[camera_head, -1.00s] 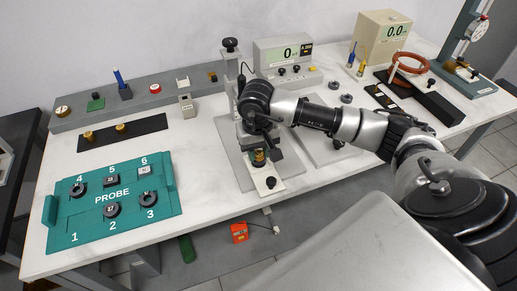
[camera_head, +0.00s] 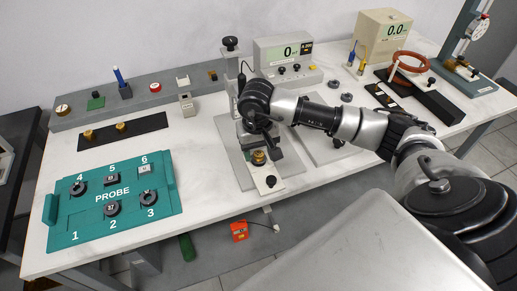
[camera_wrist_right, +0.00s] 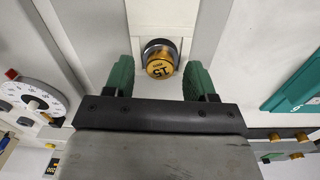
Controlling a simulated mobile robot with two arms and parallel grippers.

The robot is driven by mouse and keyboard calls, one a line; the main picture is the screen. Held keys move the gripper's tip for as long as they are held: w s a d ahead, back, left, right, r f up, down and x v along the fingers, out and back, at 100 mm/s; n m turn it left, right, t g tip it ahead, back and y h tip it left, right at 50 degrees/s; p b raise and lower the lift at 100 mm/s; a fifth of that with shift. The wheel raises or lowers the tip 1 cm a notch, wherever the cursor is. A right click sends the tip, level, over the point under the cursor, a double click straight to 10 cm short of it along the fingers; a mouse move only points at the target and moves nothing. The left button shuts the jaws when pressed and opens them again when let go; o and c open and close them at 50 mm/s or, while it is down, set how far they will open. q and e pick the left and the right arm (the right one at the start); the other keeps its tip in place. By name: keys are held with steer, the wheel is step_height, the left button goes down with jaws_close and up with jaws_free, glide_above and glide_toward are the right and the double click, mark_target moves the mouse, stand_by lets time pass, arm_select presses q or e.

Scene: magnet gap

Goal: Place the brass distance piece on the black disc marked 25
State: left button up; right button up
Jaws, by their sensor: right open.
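The brass distance piece (camera_head: 258,157), a short gold cylinder marked 15 in the right wrist view (camera_wrist_right: 160,66), stands upright on the grey and white fixture mid-table. A dark round disc (camera_wrist_right: 153,46) shows beneath and beside it; any mark on this disc is hidden. My right gripper (camera_wrist_right: 158,76) is open, with its green fingers apart on both sides of the brass piece and not touching it. In the head view this gripper (camera_head: 265,141) is just above and behind the piece, partly hidden by its own wrist. My left gripper is not in view.
A teal PROBE tray (camera_head: 70,234) with numbered places and several black pieces lies left. A black strip (camera_head: 103,132) with brass pieces lies behind it. A meter (camera_head: 283,54) stands behind the fixture, with a post and knob (camera_head: 230,43) nearby. White table is clear between tray and fixture.

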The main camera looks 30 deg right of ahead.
mark_target(257, 154)
step_height(257, 154, up, 12)
steer(key=b, duration=0.1)
steer(key=shift+a+f, duration=0.1)
steer(key=shift+a, duration=0.05)
